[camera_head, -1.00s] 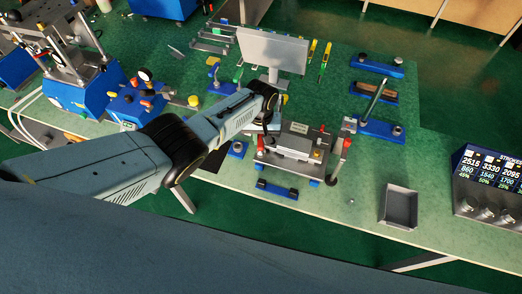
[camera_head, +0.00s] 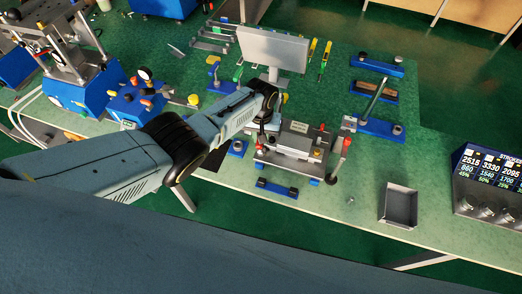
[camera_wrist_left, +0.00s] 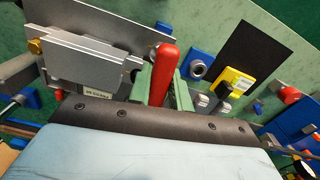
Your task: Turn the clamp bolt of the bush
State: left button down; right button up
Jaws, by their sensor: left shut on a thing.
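A metal fixture (camera_head: 296,145) with stacked grey plates stands near the front edge of the bench. It also shows at the left of the left wrist view (camera_wrist_left: 95,65). My left gripper is at the fixture's left side, and its fingers are mostly hidden in the head view. In the left wrist view my left gripper (camera_wrist_left: 164,88) is shut on an upright red handle (camera_wrist_left: 163,70) beside the fixture. The handle's lower end is hidden. I cannot make out the bush or its clamp bolt for certain. My right gripper is not in view.
A blue block with a metal ring (camera_wrist_left: 197,67) and a yellow part (camera_wrist_left: 235,81) lie close to my left gripper. A red-topped lever (camera_head: 341,154) stands at the fixture's right.

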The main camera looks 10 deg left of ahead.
pick_arm(q)
jog(key=shift+r, duration=0.1)
dwell(0.4)
jog(key=shift+r+p, duration=1.3)
jog(key=shift+p, duration=0.05)
jog(key=shift+r, duration=0.2)
jog(key=shift+r+b, duration=0.4)
jog(key=shift+r, duration=0.5)
